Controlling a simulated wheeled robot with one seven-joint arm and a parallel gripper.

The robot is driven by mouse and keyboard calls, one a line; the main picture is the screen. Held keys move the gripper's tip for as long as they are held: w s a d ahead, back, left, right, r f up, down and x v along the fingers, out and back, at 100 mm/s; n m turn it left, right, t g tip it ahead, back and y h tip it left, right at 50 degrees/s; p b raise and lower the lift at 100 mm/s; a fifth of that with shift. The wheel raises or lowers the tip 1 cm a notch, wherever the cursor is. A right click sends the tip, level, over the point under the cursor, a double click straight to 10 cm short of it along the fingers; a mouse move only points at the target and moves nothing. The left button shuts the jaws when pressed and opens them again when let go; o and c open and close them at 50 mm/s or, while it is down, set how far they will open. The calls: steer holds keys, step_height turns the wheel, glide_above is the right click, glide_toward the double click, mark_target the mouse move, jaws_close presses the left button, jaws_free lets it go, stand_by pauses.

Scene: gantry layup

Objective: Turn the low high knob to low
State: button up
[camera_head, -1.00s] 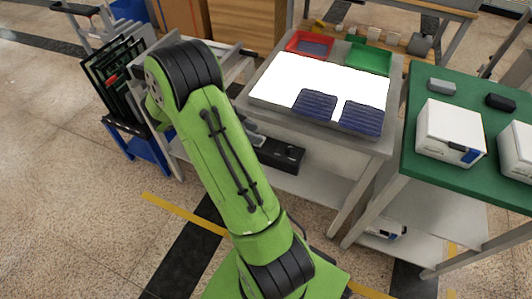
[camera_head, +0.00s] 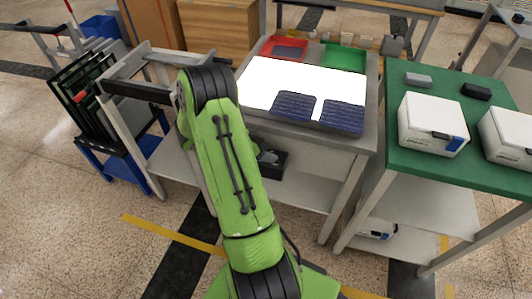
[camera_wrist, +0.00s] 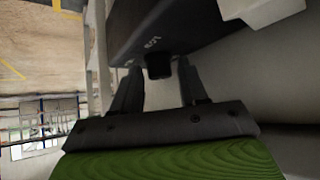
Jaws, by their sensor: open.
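A dark knob (camera_wrist: 158,65) sticks out from the face of a black box (camera_wrist: 165,25) at the top middle of the wrist view. Small pale lettering is on the box face by the knob, too blurred to read surely. My gripper (camera_wrist: 158,76) is open, with one finger to the left and one to the right of the knob. I cannot tell whether either finger touches it. In the head view the black box (camera_head: 271,162) is on the shelf under the light table, partly hidden by my green arm. The gripper and knob are hidden there.
The light table (camera_head: 300,85) stands above the box, its leg and shelf close to my arm. A green bench (camera_head: 400,160) with white boxes is at right. A rack of dark frames (camera_head: 85,100) is at left. A pale object (camera_wrist: 265,10) juts in at the wrist view's top right.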

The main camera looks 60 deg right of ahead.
steer(key=c, duration=0.7)
steer(key=shift+c, duration=0.3)
steer(key=shift+n, duration=0.3)
